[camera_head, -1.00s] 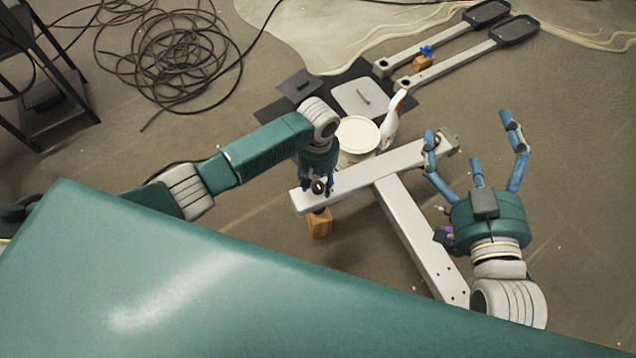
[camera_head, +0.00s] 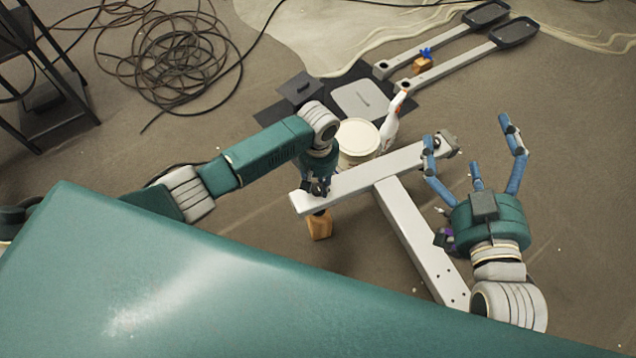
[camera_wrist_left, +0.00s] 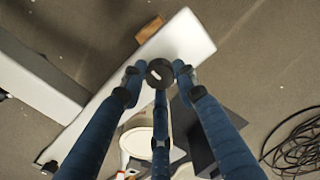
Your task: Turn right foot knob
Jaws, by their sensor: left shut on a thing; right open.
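A pale grey T-shaped frame (camera_head: 408,225) lies on the floor, its crossbar running from lower left to upper right. My left gripper (camera_head: 318,188) is at the crossbar's left end, pointing down. In the left wrist view its blue fingers (camera_wrist_left: 159,78) are shut around a round black knob (camera_wrist_left: 160,71) with a small white mark on top. The knob is mostly hidden by the fingers in the head view. My right gripper (camera_head: 474,150) is open and empty, fingers spread, right of the frame's stem. A dark fitting (camera_head: 447,144) is at the crossbar's far right end.
A wooden block (camera_head: 319,226) is under the crossbar's left end. A white bucket (camera_head: 358,138) and spray bottle (camera_head: 391,125) stand just behind the crossbar. Pedal arms (camera_head: 440,62) lie farther back. Coiled cable (camera_head: 180,60) is at the upper left. Floor to the right is clear.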

